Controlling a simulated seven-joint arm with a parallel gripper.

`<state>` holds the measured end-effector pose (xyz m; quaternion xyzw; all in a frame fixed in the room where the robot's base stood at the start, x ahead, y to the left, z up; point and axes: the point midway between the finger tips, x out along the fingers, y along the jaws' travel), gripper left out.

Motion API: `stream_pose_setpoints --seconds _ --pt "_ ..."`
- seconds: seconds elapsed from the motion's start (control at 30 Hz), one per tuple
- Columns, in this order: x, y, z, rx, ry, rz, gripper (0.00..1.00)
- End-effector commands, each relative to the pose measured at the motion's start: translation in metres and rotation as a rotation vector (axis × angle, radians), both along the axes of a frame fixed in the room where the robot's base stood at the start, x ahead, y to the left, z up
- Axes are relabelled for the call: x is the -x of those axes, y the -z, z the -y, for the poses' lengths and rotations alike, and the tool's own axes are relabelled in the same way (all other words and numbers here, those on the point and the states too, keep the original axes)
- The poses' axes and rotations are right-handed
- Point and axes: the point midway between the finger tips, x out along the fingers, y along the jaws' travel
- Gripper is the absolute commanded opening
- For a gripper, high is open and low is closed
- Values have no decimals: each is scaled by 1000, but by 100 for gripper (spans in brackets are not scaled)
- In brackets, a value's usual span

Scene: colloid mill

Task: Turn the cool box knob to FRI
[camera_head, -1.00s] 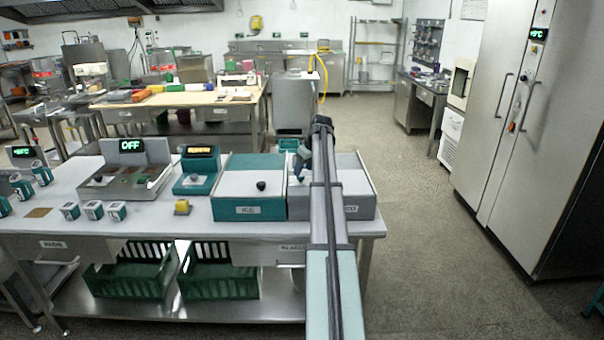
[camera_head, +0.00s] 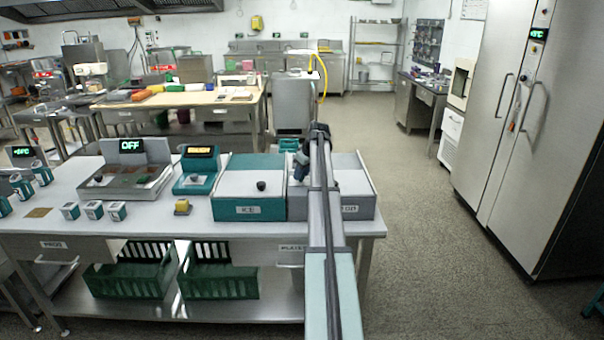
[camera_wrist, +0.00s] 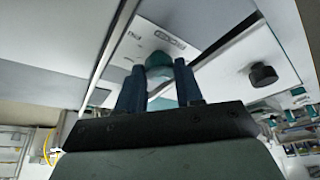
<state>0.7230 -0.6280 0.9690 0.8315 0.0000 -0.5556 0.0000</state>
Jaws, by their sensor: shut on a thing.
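My gripper (camera_wrist: 160,66) has its two dark blue fingers shut on a small teal knob-like piece (camera_wrist: 158,60) in the wrist view. The piece is at a pale panel bearing small dark lettering (camera_wrist: 170,40), too blurred to read surely. In the head view my gripper (camera_head: 300,172) is low over the left side of the grey-lidded box (camera_head: 360,180) at the right end of the bench. My arm covers part of this box and its front label, and the held piece cannot be made out there. No FRI mark is legible.
Left of it stands the teal ICE box (camera_head: 248,208) with a black knob (camera_head: 261,186), also in the wrist view (camera_wrist: 262,75). A teal device with a lit display (camera_head: 199,165) and a scale reading OFF (camera_head: 130,175) stand further left. The floor at right is clear.

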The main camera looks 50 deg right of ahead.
Motion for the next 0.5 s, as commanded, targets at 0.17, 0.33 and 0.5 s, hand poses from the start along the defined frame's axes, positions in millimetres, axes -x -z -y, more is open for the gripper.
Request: stream_pose_setpoints --seconds 0.17,0.33,0.5 --pt "0 0 0 0 0 0 10" --pt "0 0 0 0 3 0 5" --pt "0 0 -1 0 34 1 5"
